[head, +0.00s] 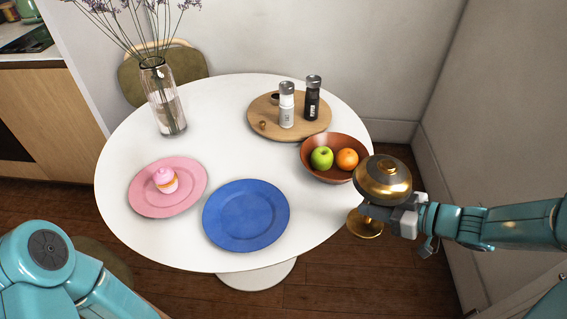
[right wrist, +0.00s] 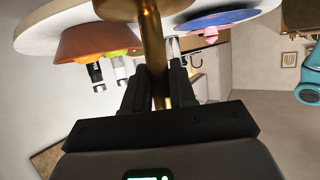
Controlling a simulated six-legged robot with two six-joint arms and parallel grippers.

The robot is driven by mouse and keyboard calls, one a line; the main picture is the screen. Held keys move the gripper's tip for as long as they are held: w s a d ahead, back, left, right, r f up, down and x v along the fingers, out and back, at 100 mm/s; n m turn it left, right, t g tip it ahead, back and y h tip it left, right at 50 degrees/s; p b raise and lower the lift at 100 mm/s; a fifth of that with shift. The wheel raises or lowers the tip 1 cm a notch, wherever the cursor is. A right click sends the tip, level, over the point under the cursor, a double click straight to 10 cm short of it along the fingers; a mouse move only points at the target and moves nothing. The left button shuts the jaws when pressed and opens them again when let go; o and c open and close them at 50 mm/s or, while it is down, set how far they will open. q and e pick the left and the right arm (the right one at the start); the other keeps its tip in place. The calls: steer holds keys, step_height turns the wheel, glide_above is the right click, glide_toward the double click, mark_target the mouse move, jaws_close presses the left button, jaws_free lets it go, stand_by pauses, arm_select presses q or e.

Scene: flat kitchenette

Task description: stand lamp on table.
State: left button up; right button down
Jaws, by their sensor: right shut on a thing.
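A brass lamp (head: 381,178) with a domed shade and a round base is at the right edge of the white round table (head: 240,105). My right gripper (head: 393,215) is shut on its stem; the lamp looks upright. In the right wrist view, which is upside down, the brass stem (right wrist: 155,50) runs between the dark fingers of my right gripper (right wrist: 158,90). The lamp's base shows beside the table's rim over the floor in the head view. My left arm shows at the lower left; its gripper is out of view.
A brown bowl (head: 312,148) with a green apple and an orange stands close to the lamp. A blue plate (head: 246,216), a pink plate (head: 145,198) with a cupcake, a glass vase (head: 163,105) and a wooden board (head: 262,122) with shakers share the table. White top is bare between bowl and blue plate.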

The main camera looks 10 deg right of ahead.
steer(key=w+a, duration=0.4)
steer(key=w+a+b, duration=0.1)
steer(key=w+a, duration=0.2)
steer(key=w, duration=0.1)
steer(key=w+a+f+b, duration=0.1)
steer(key=w+a, duration=0.3)
steer(key=shift+w+a, duration=0.35)
steer(key=shift+w, duration=0.05)
steer(key=shift+f, duration=0.25)
steer(key=shift+d+r, duration=0.1)
steer(key=shift+d, duration=0.05)
steer(key=shift+s, duration=0.1)
steer(key=c, duration=0.9)
jaws_free()
steer(key=shift+f, duration=0.25)
